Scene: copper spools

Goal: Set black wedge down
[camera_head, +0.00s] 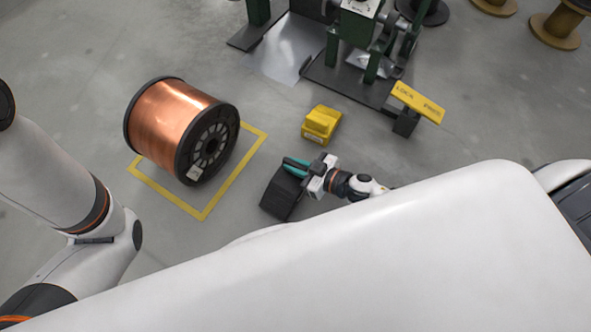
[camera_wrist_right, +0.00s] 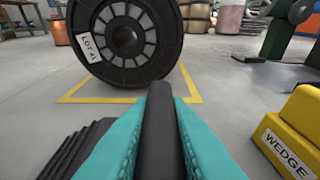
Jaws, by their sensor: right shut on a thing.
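The black wedge (camera_head: 282,194) is at my right gripper, just outside the front right corner of the yellow floor square in the head view. My right gripper (camera_head: 296,167) is shut on the wedge's upright black handle, with teal fingers on both sides. In the right wrist view the handle (camera_wrist_right: 159,130) stands between the fingers, and the wedge's ribbed slope (camera_wrist_right: 75,150) shows at the lower left. I cannot tell whether its base touches the floor. My left gripper is out of view; only part of the left arm shows.
A copper spool (camera_head: 172,118) with black flanges lies on its side in the yellow floor square (camera_head: 205,213). A yellow wedge (camera_head: 321,124), labelled WEDGE, sits close by the right gripper.

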